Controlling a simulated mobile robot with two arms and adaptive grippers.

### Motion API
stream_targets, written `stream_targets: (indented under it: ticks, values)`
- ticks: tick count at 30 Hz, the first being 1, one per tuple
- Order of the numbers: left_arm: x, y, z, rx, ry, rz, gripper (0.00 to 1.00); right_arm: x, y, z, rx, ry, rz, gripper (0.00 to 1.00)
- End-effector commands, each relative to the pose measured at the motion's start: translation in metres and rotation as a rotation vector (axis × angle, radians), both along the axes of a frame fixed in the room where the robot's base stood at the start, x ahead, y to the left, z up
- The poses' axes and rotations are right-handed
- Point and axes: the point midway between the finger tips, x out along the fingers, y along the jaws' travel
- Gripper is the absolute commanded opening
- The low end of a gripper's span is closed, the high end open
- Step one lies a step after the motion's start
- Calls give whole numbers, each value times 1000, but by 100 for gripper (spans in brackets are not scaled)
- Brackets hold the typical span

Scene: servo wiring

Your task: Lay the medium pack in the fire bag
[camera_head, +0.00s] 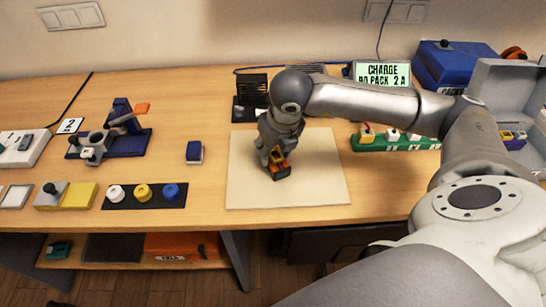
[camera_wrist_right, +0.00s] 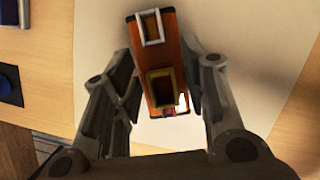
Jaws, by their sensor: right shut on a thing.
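My right gripper (camera_head: 272,160) is shut on an orange pack (camera_head: 279,172) over the cream mat (camera_head: 320,185). In the right wrist view the pack (camera_wrist_right: 165,60) stands between the two fingers (camera_wrist_right: 166,95), its long side along them. It has a white-framed part at its far end and a yellow-framed dark socket nearer. I cannot tell whether it touches the mat. A grey open container (camera_head: 495,75), probably the fire bag, stands at the right edge, partly cut off. My left gripper is out of view.
A green rack (camera_head: 395,143) with several small items stands right of the mat, behind my arm. A sign (camera_head: 383,74) reads "CHARGE", "PACK 2 A". A blue box (camera_head: 450,62) stands at back right. A blue block (camera_head: 194,152) lies left of the mat. An orange box (camera_head: 180,245) sits on the lower shelf.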

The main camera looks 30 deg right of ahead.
Motion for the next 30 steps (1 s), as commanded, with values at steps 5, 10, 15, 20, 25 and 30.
stream_targets:
  ticks: [5,10,15,20,25,30]
  values:
    - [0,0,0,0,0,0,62,1,0,1,0,-3,-1,2]
    - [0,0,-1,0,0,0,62,1,0,7,1,-5,0,2]
    - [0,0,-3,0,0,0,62,2,0,27,1,-8,0,2]
    - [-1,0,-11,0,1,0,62,-19,3,55,-2,-11,3,2]
    - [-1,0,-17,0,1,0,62,-53,9,95,-2,-12,3,2]
    - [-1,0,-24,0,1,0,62,-97,16,112,-4,-11,4,2]
